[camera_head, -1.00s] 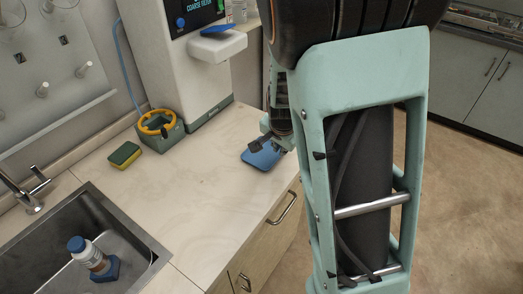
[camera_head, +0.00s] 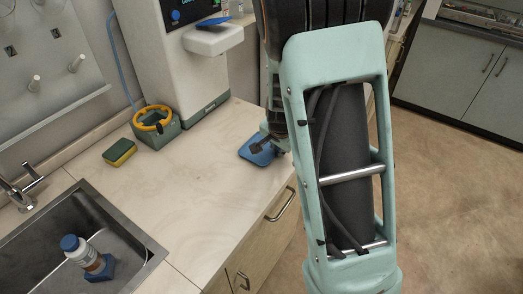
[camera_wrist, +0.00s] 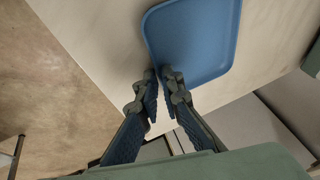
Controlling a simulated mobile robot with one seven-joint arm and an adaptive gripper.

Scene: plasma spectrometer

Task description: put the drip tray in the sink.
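The blue drip tray (camera_head: 258,150) is a shallow, round-cornered tray at the right front of the pale counter. In the wrist view the drip tray (camera_wrist: 205,40) fills the upper middle. My gripper (camera_head: 266,143) is at its near right side in the head view. In the wrist view my gripper (camera_wrist: 160,74) has its fingertips close together at a corner, with the tray rim between them. Whether the tray rests flat on the counter or is slightly raised is unclear. The steel sink (camera_head: 150,262) is at lower left, with a blue-capped bottle (camera_head: 88,258) inside.
A green-and-yellow sponge (camera_head: 119,153) and a green box with a yellow ring (camera_head: 155,124) stand at the back of the counter. The white spectrometer (camera_head: 190,70) rises behind. A faucet (camera_head: 22,190) stands behind the sink. The counter between tray and sink is clear.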

